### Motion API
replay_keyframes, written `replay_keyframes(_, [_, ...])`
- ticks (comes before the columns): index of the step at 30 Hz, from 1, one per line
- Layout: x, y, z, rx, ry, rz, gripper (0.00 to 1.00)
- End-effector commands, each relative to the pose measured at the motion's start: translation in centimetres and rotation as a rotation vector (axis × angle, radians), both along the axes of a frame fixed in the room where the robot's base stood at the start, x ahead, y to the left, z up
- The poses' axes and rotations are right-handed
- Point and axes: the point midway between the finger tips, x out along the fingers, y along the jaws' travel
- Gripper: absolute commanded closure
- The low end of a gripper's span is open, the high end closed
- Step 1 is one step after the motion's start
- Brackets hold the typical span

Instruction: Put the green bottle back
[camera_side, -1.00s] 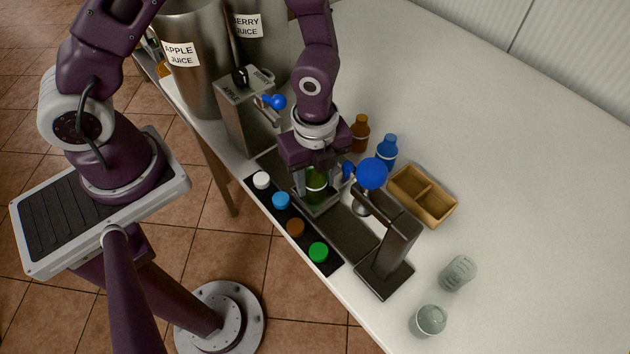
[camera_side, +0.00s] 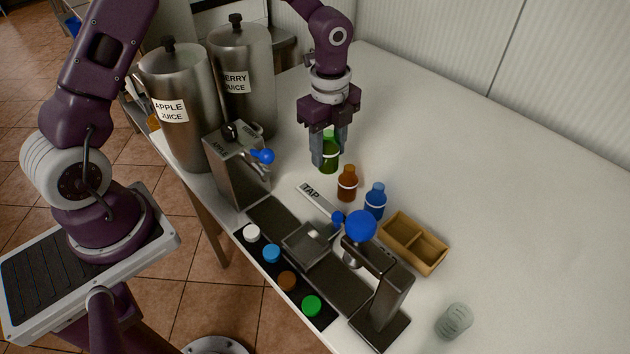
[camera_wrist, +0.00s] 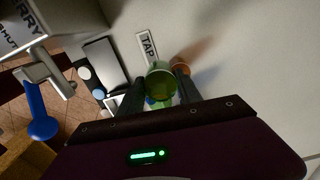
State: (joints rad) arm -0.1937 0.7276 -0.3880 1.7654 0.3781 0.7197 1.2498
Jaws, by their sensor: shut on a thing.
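My gripper (camera_side: 329,158) is shut on the green bottle (camera_side: 329,163) at the back of the white table, behind the brown bottle. The bottle is upright, with a white band and its green top between my fingers. I cannot tell whether its base touches the table. In the wrist view my gripper (camera_wrist: 158,98) shows the green bottle (camera_wrist: 160,80) between its fingers. The brown bottle (camera_side: 347,184) and the blue bottle (camera_side: 375,203) stand in a row in front of it.
A flat TAP label (camera_side: 318,198) lies left of the bottles. The machine with a blue ball (camera_side: 385,290), the juice dispenser (camera_side: 238,175) and steel urns (camera_side: 185,130) stand nearby. A wooden tray (camera_side: 440,262) and a glass (camera_side: 454,321) are at right. The table's back right is clear.

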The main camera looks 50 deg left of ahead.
Motion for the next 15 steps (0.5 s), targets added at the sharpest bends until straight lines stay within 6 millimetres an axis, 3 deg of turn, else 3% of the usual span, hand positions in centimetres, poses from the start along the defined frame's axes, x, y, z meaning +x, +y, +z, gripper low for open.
replay_keyframes(3, [2.5, 3.1, -1.0, 0.004, 0.001, 0.05, 1.0])
replay_keyframes(6, [3.5, 4.4, -1.4, 0.008, 0.002, 0.069, 1.0])
replay_keyframes(11, [3.7, 4.8, -2.6, 0.008, 0.004, 0.072, 1.0])
replay_keyframes(15, [3.6, 4.7, -4.7, 0.009, 0.006, 0.07, 1.0])
